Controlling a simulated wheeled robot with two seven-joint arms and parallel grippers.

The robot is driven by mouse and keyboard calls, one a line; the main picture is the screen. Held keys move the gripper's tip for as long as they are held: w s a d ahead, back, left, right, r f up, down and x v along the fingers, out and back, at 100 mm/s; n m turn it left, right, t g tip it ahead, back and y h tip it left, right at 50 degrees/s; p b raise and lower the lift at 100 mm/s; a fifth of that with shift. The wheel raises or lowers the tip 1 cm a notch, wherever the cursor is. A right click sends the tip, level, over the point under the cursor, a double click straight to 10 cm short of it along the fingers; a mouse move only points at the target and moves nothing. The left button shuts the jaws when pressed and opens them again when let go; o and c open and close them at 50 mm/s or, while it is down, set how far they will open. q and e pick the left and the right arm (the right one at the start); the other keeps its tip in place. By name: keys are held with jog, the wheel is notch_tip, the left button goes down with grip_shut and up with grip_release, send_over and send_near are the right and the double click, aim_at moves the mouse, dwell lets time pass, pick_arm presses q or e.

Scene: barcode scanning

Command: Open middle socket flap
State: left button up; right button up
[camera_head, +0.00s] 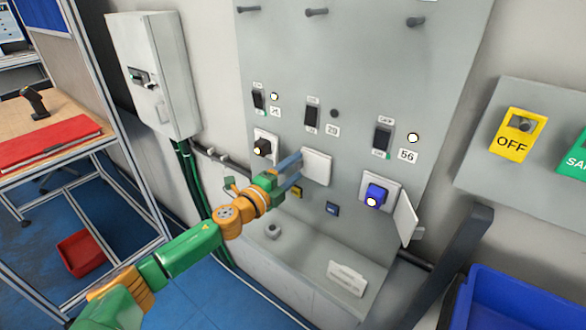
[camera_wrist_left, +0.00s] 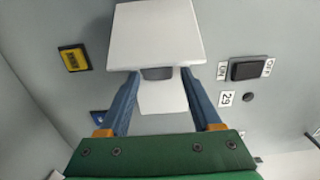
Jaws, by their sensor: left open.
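The middle socket flap (camera_head: 316,167) is a white square plate on the grey panel, between the left and right sockets. In the left wrist view a large white plate (camera_wrist_left: 158,38) fills the top middle, with a dark grey part at its lower edge and a smaller white surface (camera_wrist_left: 162,98) below; I cannot tell what that surface belongs to. My left gripper (camera_head: 299,167) is at the flap's left side in the head view. Its blue fingers are apart, also in the left wrist view (camera_wrist_left: 160,74); contact is unclear. My right gripper is out of view.
The left socket (camera_head: 263,147) has a black plug; the right socket (camera_head: 376,195) has a blue one, its white flap (camera_head: 406,217) swung out. Switches sit above the sockets. A blue bin (camera_head: 520,300) is at lower right. A desk (camera_head: 60,145) stands left.

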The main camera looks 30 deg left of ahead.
pick_arm(q)
jog(key=shift+c, duration=0.2)
grip_shut()
dwell(1.1)
